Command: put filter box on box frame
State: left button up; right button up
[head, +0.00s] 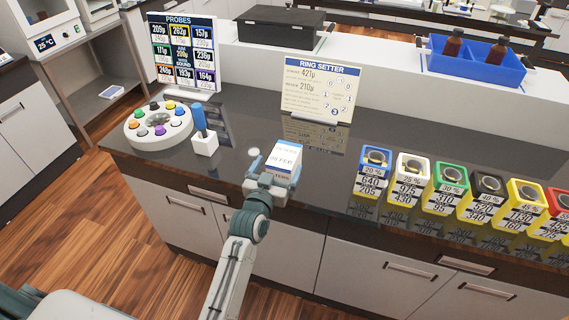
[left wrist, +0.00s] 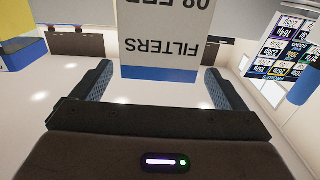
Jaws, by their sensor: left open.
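The filter box (head: 285,155), white with a blue edge, is on the dark counter at the middle of the head view. The left wrist view shows the filter box (left wrist: 163,45) with its "FILTERS" print upside down. My left gripper (head: 275,168) is open at the near side of the box. In the left wrist view the left gripper (left wrist: 157,72) has one finger on each side of the box, with a gap at both sides. I cannot pick out a box frame for certain. My right gripper is not in view.
A white round carousel (head: 158,127) with coloured knobs and a blue-handled tool in a white block (head: 204,144) stand to the left. A RING SETTER sign (head: 318,90) stands behind the box. Several coloured labelled containers line the right. A blue tray (head: 475,71) with bottles is behind.

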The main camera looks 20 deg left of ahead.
aim_at(283, 157)
pick_arm(q)
jog(key=w+p, duration=0.1)
jog(key=w, duration=0.2)
jog(key=shift+w+d+r+p, duration=0.1)
jog(key=shift+w+r+p, duration=0.05)
jog(key=shift+w+p, duration=0.2)
jog(key=shift+w+f, duration=0.2)
jog(key=shift+w, duration=0.25)
jog(key=shift+s, duration=0.15)
jog(key=shift+c, duration=1.1)
jog(key=c, duration=1.1)
jog(key=shift+r, duration=0.2)
